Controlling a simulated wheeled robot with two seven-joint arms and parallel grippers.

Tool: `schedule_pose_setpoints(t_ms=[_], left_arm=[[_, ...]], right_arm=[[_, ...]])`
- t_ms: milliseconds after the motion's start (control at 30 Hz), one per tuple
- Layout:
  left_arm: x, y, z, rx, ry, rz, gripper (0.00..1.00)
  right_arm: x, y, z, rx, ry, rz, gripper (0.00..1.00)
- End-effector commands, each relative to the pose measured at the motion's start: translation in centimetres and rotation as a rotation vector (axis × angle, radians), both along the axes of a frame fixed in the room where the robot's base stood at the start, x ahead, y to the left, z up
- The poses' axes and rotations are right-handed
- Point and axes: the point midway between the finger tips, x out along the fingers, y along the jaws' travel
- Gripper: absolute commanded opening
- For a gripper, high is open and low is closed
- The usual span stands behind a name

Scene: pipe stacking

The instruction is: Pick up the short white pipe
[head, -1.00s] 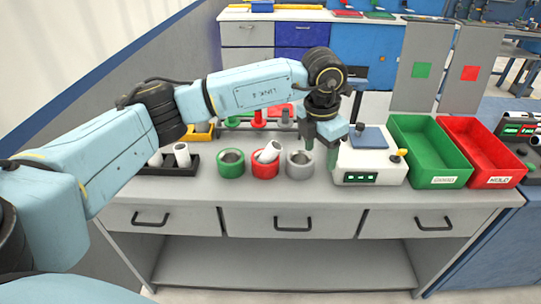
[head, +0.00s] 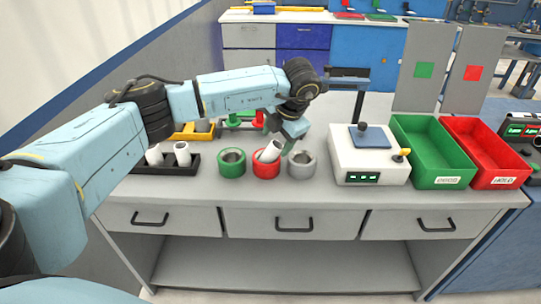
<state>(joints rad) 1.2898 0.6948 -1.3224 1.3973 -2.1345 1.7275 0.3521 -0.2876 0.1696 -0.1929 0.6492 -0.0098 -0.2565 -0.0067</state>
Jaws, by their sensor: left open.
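A white pipe (head: 268,152) leans tilted in the red ring-shaped holder (head: 265,170) at the middle of the bench. Two more white pipes stand in a black tray at the left: one (head: 153,155) at its left and one (head: 182,153) to the right. I cannot tell for sure which pipe is the short one. My left gripper (head: 288,146) is open and angled downward, close beside the upper end of the pipe in the red holder. Its fingers are partly hidden, and I cannot tell if they touch the pipe. My right gripper is out of view.
A green holder (head: 231,170) and a grey holder (head: 301,171) flank the red one. The black tray (head: 150,171) is at left, a yellow bin (head: 186,135) behind. A white device (head: 368,163), green bin (head: 443,167) and red bin (head: 497,170) stand at right. The bench front is clear.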

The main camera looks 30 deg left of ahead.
Motion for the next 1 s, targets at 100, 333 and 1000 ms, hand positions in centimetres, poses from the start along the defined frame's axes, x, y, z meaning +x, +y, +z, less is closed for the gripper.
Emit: schedule_pose_setpoints(t_ms=[100,333,1000], left_arm=[[0.3,0.6,-2.1,0.0,0.004,0.0,0.61],[0.5,1.2,-3.7,0.0,0.002,0.0,0.61],[0.5,1.2,-3.6,-0.001,0.002,-0.001,0.1]], right_arm=[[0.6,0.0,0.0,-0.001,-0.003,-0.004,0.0],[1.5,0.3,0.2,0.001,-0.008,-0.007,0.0],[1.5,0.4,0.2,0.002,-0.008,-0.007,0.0]])
